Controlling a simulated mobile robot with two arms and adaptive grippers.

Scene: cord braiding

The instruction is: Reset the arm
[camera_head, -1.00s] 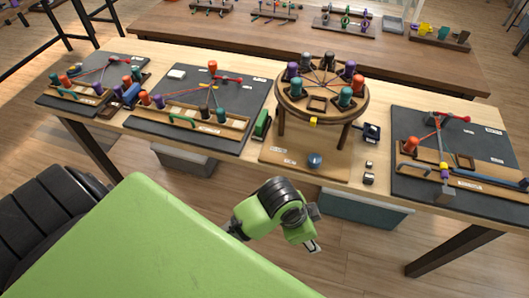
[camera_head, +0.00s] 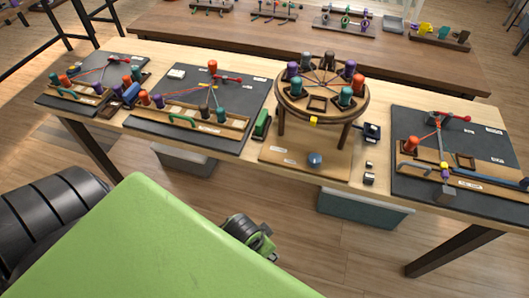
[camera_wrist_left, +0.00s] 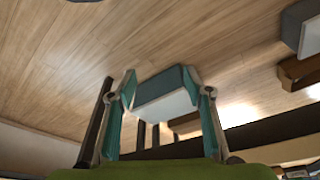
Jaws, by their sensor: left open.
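My left gripper (camera_wrist_left: 158,82) shows in the left wrist view with its two teal and grey fingers spread apart. Nothing is between them; wooden floor and a grey box (camera_wrist_left: 166,92) show behind. In the head view a green and black joint of my arm shows low in the middle, mostly behind my large green link, and no fingers can be seen there. My right gripper is in neither view. The round braiding stand (camera_head: 317,108) with several coloured bobbins stands on the workbench (camera_head: 236,166), away from my arm.
Dark boards with bobbins and red cords lie left (camera_head: 160,128) and right (camera_head: 420,185) of the stand. A rear table (camera_head: 250,38) holds more racks. Grey boxes (camera_head: 365,208) sit under the workbench. The floor (camera_head: 320,250) in front is clear.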

